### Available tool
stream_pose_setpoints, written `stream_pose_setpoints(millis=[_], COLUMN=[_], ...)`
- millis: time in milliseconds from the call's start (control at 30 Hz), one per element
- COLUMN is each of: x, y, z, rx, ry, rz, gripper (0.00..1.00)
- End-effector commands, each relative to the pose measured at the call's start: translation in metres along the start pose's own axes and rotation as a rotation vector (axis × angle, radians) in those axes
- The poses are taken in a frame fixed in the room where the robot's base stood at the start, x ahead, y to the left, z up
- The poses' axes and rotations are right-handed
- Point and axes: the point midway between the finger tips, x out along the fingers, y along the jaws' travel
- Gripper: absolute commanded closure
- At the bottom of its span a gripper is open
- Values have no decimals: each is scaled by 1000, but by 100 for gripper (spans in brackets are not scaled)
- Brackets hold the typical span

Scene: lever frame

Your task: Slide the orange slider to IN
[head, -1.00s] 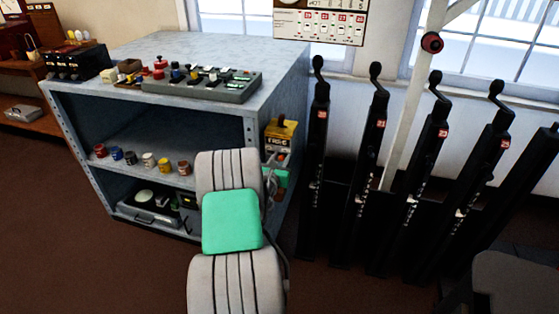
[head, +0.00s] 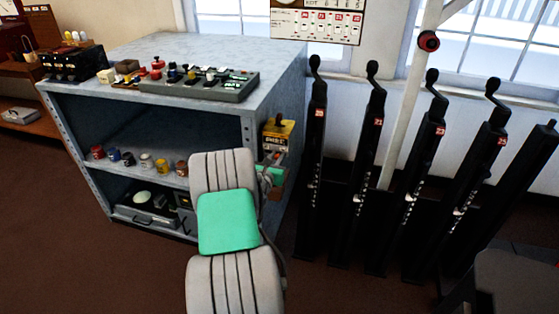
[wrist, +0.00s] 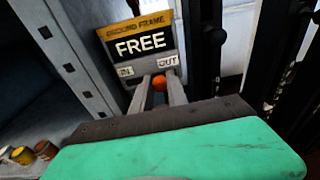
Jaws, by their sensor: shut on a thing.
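The orange slider knob (wrist: 159,83) is below these labels, closer to OUT. My gripper (wrist: 160,85) has one finger on each side of the knob and is shut on it. In the head view the box (head: 278,135) is on the cabinet's right side, with my gripper (head: 273,158) at its lower part; the knob is hard to make out there.
The grey cabinet (head: 215,50) stands left of the box, with a control panel (head: 200,85) on top and several small jars on its shelf. Several black levers (head: 317,150) stand in a row to the right. Brown floor (head: 90,270) is open in front.

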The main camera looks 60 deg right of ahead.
Motion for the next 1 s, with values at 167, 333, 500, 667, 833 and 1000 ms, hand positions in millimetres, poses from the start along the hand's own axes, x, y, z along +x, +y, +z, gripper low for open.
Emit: stream_pose_setpoints(millis=[167, 333, 500, 667, 833, 1000], x=[2, 1, 0, -1, 0, 1], y=[22, 35, 45, 55, 54, 43], z=[11, 11, 11, 9, 10, 13], rx=[16, 15, 12, 8, 8, 14], ry=[-22, -23, -23, -24, -25, -26], rz=[27, 37, 39, 39, 33, 24], gripper=[100, 100, 100, 100, 71, 67])
